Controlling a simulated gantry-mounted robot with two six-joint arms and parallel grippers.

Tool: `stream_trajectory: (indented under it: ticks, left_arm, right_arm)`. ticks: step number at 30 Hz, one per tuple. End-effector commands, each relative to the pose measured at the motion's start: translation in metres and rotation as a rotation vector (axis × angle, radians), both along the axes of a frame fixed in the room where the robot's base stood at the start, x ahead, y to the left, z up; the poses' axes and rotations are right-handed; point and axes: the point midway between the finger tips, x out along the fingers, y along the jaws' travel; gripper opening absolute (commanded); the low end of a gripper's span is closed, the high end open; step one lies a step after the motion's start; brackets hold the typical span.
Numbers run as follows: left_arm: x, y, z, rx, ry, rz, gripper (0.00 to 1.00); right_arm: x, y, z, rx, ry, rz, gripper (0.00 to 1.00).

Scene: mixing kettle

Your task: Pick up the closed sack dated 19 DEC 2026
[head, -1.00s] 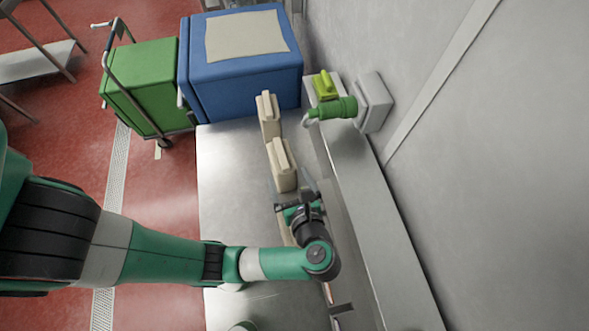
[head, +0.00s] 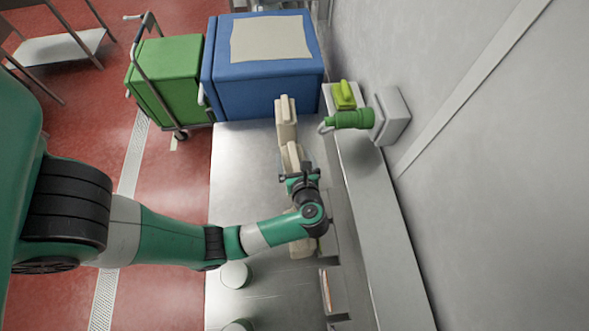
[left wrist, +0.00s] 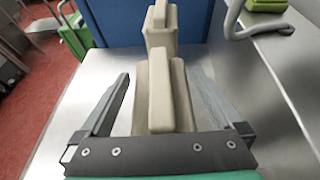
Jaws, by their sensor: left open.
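Several beige sacks with folded-over tops stand in a row on a steel table. The farthest sack (head: 286,120) also shows in the left wrist view (left wrist: 160,32). A nearer sack (head: 291,156) stands between my left gripper's fingers in the left wrist view (left wrist: 162,95), with space on both sides. Another sack (head: 301,246) is partly hidden under my left arm. My left gripper (head: 299,175) is open around the nearer sack, also in the left wrist view (left wrist: 160,80). No date is readable on any sack. My right gripper is out of view.
A green valve or hose fitting (head: 352,119) and a ledge (head: 372,205) run along the right wall.

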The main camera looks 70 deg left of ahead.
Motion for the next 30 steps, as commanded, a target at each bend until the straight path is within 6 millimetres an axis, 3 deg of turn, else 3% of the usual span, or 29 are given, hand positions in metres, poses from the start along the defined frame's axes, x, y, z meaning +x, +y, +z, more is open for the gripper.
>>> stream_trajectory:
  ticks: [7,24,30]
  left_arm:
    - [0.0007,0.0028,-0.0013,0.000,-0.001,-0.002,1.00]
    - [0.0005,0.0026,-0.0008,0.001,-0.001,-0.001,0.00]
    - [0.0012,0.0028,0.0011,0.004,-0.004,-0.001,0.00]
  right_arm:
    - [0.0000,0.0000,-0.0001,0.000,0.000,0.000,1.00]
    - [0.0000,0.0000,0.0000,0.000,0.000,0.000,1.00]
    - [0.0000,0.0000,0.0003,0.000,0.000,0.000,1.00]
